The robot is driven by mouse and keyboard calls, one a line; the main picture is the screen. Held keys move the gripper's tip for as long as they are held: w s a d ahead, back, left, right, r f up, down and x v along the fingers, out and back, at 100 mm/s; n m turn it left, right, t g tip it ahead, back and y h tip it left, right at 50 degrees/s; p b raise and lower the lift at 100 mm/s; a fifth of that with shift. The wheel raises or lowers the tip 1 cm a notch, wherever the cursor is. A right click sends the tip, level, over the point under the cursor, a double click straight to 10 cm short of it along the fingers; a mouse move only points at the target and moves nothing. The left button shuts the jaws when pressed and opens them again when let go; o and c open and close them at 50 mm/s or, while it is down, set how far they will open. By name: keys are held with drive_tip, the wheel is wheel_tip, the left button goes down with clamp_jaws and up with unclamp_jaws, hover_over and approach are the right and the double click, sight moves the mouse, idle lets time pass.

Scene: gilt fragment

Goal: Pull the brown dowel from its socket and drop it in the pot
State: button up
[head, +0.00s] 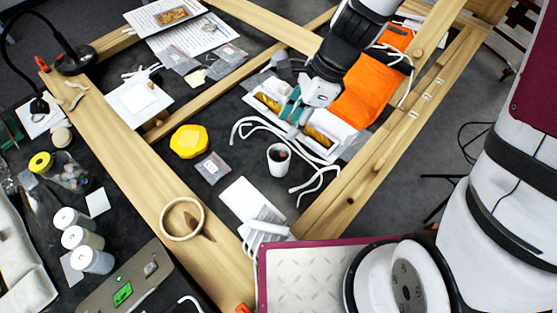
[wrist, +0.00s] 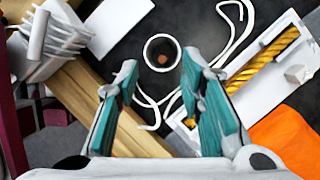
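My gripper (head: 291,106) is over the white trays in the head view. In the wrist view its teal-padded fingers (wrist: 160,65) stand wide apart with nothing between them. The pot (head: 278,159), a small white cup with a dark inside, stands on the dark surface. In the wrist view the pot (wrist: 147,52) is beyond the fingertips, upright and seen from above. A small brown round thing (wrist: 163,59) shows inside it; I cannot tell if this is the dowel. I cannot make out a brown dowel standing in a socket in either view.
White trays hold gold twisted pieces (head: 318,137), also seen in the wrist view (wrist: 262,58). An orange cloth (head: 371,88) lies beside them. Loose white cord (head: 318,183) curls around the pot. A yellow block (head: 190,141) lies left. Wooden beams (head: 365,155) border the dark surface.

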drive_tip(key=v, duration=0.8)
drive_tip(key=s+d+r+n+t+h, duration=0.2)
drive_tip(key=s+d+r+n, duration=0.3)
drive_tip(key=r+n, duration=0.3)
drive_tip(key=s+d+r+n+t+h, duration=0.2)
drive_tip(key=s+d+r+n+t, duration=0.2)
drive_tip(key=n, duration=0.6)
drive_tip(key=s+d+r, duration=0.2)
drive_tip(key=s+r, duration=0.1)
drive_tip(key=shift+r+h, duration=0.3)
drive_tip(key=shift+r, duration=0.1)
idle(0.4)
